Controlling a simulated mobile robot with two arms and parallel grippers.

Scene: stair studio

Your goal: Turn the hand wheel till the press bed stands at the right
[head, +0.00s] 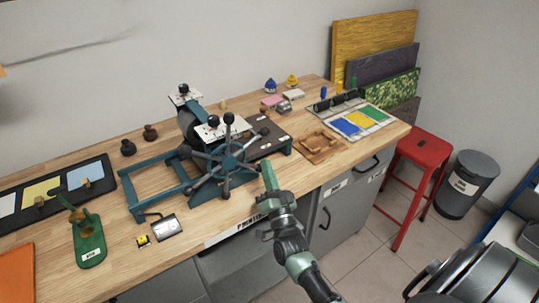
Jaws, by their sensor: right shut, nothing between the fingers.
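The teal press stands in the middle of the workbench, with its hand wheel (222,168) on the near side. The wheel has several dark spokes ending in round knobs. The press bed (268,138), a dark flat plate with small white marks, lies on the right side of the roller (188,124). The teal rails (150,183) to the left are bare. My right gripper (267,172) is shut and empty, just right of the wheel at the bench's front edge; it seems apart from the spokes. My left gripper is out of view.
A red stool (421,151) stands beside the bench.

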